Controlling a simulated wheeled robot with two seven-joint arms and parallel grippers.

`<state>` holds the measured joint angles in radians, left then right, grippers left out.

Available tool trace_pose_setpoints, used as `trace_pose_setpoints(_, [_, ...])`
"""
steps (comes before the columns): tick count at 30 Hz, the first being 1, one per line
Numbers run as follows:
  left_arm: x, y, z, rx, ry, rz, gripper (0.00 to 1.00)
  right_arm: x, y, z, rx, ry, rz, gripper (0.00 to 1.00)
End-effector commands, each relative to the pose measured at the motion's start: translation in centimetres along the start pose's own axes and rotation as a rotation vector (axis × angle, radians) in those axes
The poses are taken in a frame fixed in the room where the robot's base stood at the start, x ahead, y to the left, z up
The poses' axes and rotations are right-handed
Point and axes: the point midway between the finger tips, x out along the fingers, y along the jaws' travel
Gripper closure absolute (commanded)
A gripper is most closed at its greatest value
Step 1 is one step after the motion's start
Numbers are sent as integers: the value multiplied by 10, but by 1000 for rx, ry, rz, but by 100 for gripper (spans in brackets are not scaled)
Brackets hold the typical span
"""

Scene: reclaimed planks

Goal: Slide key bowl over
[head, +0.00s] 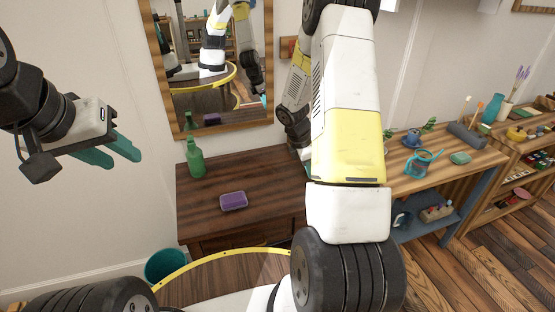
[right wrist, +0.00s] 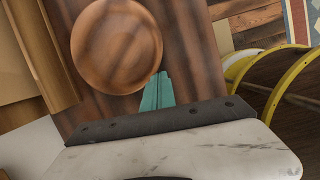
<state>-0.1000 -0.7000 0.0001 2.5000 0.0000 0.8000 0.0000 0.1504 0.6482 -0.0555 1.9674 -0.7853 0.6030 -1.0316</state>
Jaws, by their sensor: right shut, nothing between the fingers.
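The key bowl (right wrist: 117,47), round and brown wood, stands on the dark wooden table top in the right wrist view. It looks empty. In the head view my right arm hides it. My right gripper (right wrist: 157,92) is shut with nothing in it; its teal fingers are at the lower right edge of the bowl. I cannot tell if they touch it. My left gripper (head: 117,150) is raised at the left of the head view, away from the table, with its teal fingers apart and empty.
On the dark table (head: 270,187) stand a green bottle (head: 195,162) and a purple box (head: 233,201). A mirror (head: 212,117) hangs behind. A teal bin (head: 166,266) is on the floor at the front left. A shelf unit (head: 447,177) with a teal mug (head: 422,164) stands at right.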

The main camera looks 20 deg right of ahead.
Motion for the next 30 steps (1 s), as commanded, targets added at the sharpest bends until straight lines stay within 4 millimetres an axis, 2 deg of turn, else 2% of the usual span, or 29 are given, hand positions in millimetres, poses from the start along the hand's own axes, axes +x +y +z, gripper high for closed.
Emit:
trace_pose_setpoints(3, [0,0,0,0,0,0,64,3,0,9,0,0,1,100])
trace_pose_setpoints(14, [0,0,0,0,0,0,64,3,1,9,-1,0,1,100])
trace_pose_setpoints(19, [0,0,0,0,0,0,64,0,3,0,-2,1,1,100])
trace_pose_setpoints(23, [0,0,0,0,0,0,64,-5,7,-18,-1,1,1,100])
trace_pose_setpoints(30, [0,0,0,0,0,0,64,-60,8,-19,4,1,6,100])
